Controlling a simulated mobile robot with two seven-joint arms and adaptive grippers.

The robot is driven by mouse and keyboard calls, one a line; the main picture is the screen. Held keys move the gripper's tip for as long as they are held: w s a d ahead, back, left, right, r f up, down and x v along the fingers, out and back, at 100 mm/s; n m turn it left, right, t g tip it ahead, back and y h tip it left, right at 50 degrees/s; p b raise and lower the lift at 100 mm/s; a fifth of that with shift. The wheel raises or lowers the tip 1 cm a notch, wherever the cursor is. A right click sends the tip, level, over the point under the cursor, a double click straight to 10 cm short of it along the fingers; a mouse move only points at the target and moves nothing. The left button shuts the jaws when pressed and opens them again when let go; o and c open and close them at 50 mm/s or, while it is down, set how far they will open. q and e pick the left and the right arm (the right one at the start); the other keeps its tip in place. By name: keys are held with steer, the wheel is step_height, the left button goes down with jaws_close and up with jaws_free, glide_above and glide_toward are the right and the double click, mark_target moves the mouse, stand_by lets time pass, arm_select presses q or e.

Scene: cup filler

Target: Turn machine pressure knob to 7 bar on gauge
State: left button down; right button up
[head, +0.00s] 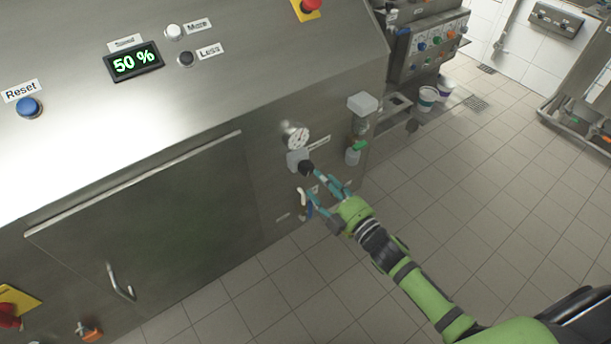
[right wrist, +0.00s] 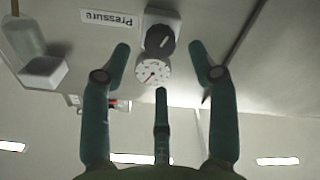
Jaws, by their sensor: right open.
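The black pressure knob (head: 306,168) sticks out of a light grey regulator block (head: 296,158) on the machine's steel front. The round white pressure gauge (head: 295,135) sits just above it; its needle reading is too small to tell. In the right wrist view the knob (right wrist: 160,39), the gauge (right wrist: 153,73) and a "Pressure" label (right wrist: 110,18) appear upside down. My right gripper (head: 325,188) is open and close in front of the knob, its fingers spread to either side and apart from it. In the right wrist view its teal fingers (right wrist: 160,62) frame knob and gauge. My left gripper is not in view.
A filter unit (head: 361,105) with a green part (head: 360,146) stands right of the gauge. A handle with white and blue parts (head: 303,200) is below the knob. The panel above has a "50 %" display (head: 134,62) and buttons. The tiled floor (head: 480,200) at the right is clear.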

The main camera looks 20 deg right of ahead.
mark_target(309, 171)
steer(key=x, duration=0.5)
steer(key=shift+w, duration=0.25)
steer(key=c, duration=1.1)
